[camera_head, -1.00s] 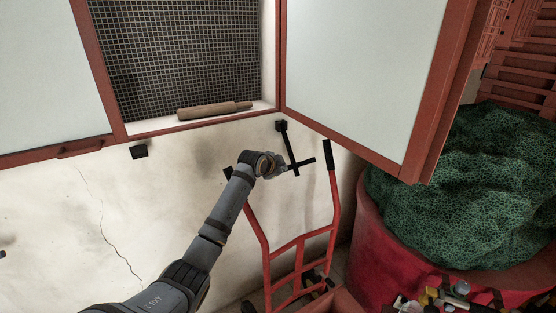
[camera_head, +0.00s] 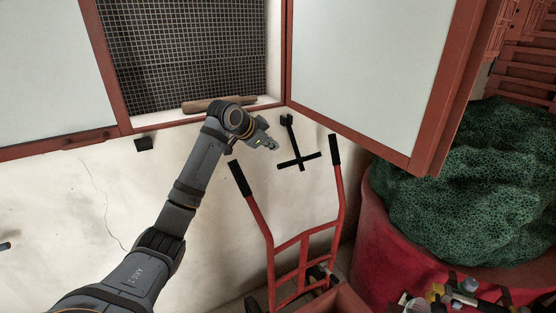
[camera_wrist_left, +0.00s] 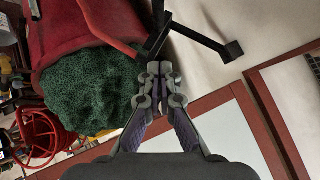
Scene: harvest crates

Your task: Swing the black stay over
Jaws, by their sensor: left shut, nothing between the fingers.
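The black stay (camera_head: 294,143) hangs from a small block on the pale wall, below the window's right corner, with a crossbar at its lower end. It also shows in the left wrist view (camera_wrist_left: 200,38), beyond the fingertips. My left gripper (camera_head: 273,145) is just left of the stay's upright. Its fingers are shut and empty in the left wrist view (camera_wrist_left: 160,70). Whether they touch the stay cannot be told. The right shutter (camera_head: 365,70), a pale panel in a red frame, stands open above the stay. My right gripper is not in view.
A red hand truck (camera_head: 304,240) with black handles stands below the stay. A red tub (camera_head: 385,235) full of green netting is at the right. A wooden roller (camera_head: 205,104) lies on the sill, partly behind my arm. A black block (camera_head: 144,145) is on the wall at left.

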